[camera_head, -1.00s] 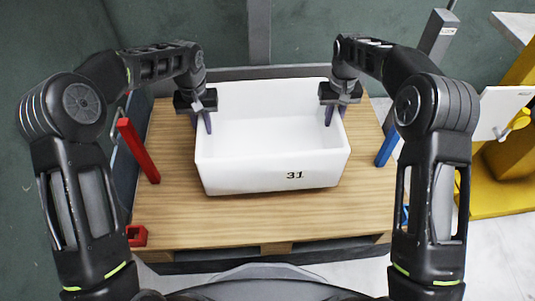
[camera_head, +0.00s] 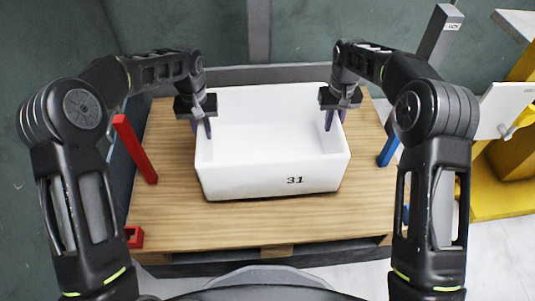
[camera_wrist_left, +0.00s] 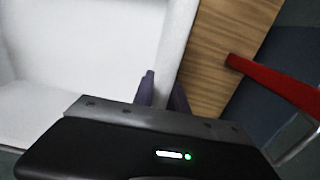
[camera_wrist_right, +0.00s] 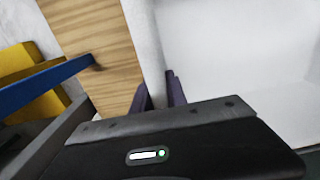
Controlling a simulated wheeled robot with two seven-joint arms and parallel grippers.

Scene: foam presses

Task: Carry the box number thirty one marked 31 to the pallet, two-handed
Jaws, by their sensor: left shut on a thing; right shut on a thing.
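The white open box marked 31 (camera_head: 262,182) is at the middle of the head view, upright and empty, over the wooden pallet (camera_head: 330,222). I cannot tell whether its bottom touches the boards. My left gripper (camera_head: 203,128) is shut on the box's left wall; in the left wrist view its fingers (camera_wrist_left: 162,92) straddle the white rim. My right gripper (camera_head: 334,120) is shut on the box's right wall; in the right wrist view its fingers (camera_wrist_right: 160,92) straddle that rim. The box's underside is hidden.
A red post (camera_head: 135,148) stands at the pallet's left edge and a blue post (camera_head: 388,150) at its right. A small red block (camera_head: 134,237) is at the front left corner. Yellow equipment (camera_head: 495,180) stands to the right. Bare boards show around the box.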

